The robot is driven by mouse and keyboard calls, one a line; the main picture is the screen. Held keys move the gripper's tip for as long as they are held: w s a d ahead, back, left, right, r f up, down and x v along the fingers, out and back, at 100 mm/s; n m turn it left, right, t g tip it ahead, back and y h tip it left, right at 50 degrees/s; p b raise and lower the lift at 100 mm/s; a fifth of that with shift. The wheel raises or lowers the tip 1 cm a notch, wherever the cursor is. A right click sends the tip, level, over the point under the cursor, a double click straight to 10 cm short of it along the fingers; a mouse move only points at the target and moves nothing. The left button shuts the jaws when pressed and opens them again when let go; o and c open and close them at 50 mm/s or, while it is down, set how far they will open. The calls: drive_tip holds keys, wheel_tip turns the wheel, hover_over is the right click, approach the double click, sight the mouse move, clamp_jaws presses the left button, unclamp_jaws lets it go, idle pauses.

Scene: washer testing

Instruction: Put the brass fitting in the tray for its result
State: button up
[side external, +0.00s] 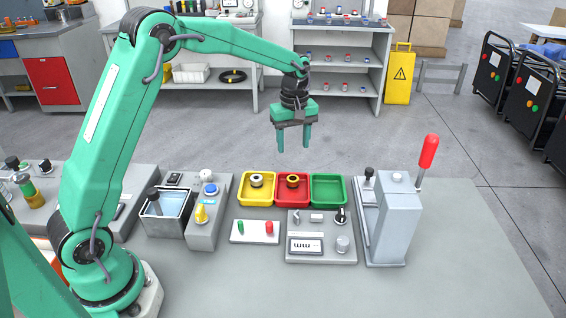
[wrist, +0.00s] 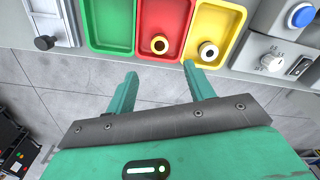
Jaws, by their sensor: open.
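A brass-coloured ring fitting (side external: 293,181) lies in the red tray (side external: 292,199); in the wrist view the fitting (wrist: 160,44) shows a yellowish rim around a dark hole. A paler ring fitting (side external: 256,181) lies in the yellow tray (side external: 258,198); it also shows in the wrist view (wrist: 208,50). The green tray (side external: 329,188), right of the red one, is empty. My gripper (side external: 294,143) is open and empty, raised above and behind the trays, fingers pointing down. In the wrist view its fingertips (wrist: 160,74) stand apart from both fittings.
A grey lever press with a red handle (side external: 428,152) stands right of the trays. A gauge box (side external: 320,238) and a white plate with green and red pegs (side external: 255,232) sit in front. A liquid bath (side external: 168,212) and button box (side external: 208,215) stand left. The bench's right side is clear.

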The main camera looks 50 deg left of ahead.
drive_tip(key=s+d+r+m+t, duration=0.2)
drive_tip(key=s+r+m, duration=0.4)
drive_tip(key=s, duration=0.4)
drive_tip(key=s+d+r+m+t, duration=0.1)
drive_tip(key=s+r+m+t, duration=0.15)
drive_tip(key=s+r, duration=0.65)
drive_tip(key=s+f+m+t, duration=0.1)
drive_tip(key=s+f+m, duration=0.2)
drive_tip(key=s, duration=0.7)
drive_tip(key=shift+s+d+f+m, duration=0.2)
drive_tip(key=shift+d+f+m, duration=0.1)
drive_tip(key=shift+m, duration=0.65)
